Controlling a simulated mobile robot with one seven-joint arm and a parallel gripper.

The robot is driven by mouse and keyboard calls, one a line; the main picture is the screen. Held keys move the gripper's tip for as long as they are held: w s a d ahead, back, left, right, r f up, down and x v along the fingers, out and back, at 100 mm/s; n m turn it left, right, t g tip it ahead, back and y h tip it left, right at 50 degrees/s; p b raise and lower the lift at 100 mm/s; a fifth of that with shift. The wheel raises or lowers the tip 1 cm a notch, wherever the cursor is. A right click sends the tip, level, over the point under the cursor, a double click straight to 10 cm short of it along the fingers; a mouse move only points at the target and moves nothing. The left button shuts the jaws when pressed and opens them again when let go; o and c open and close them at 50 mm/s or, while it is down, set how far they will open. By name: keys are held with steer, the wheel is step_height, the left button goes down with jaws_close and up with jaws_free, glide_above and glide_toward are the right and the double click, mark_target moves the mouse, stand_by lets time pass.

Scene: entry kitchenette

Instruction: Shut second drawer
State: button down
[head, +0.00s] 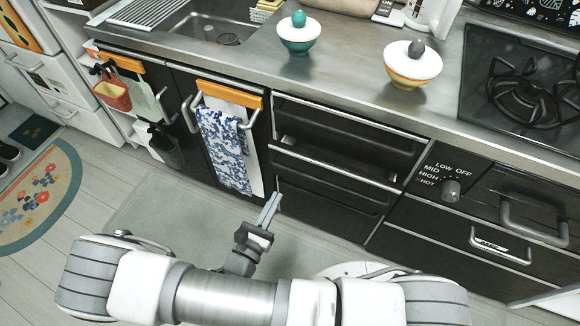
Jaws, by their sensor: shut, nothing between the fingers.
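The drawer stack stands under the counter in the middle of the head view. Its top drawer (342,128) looks closed. The second drawer (335,168), below it, appears partly pulled out: its pale metal top edge stands forward, with a dark gap behind it. A lower dark drawer front (325,208) shows beneath. My gripper (275,198) is shut and empty, its fingers pointing toward the cabinet. In the picture it is at the lower left of the stack, below the second drawer's left end. I cannot tell whether it touches the cabinet.
A patterned towel (224,150) hangs on the cabinet door left of the drawers. A stove knob (450,190) and protruding handles (535,225) are at the right. A grey mat (190,220) covers the floor.

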mark_target(300, 154)
steer(key=b+x, duration=0.3)
steer(key=x, duration=1)
steer(key=shift+f, duration=0.15)
steer(key=shift+w, duration=0.3)
steer(key=shift+d, duration=0.1)
steer(key=shift+w+d, duration=0.1)
steer(key=shift+w, duration=0.15)
steer(key=shift+p+x, duration=0.55)
steer(key=shift+x, duration=0.45)
steer(key=shift+s, duration=0.1)
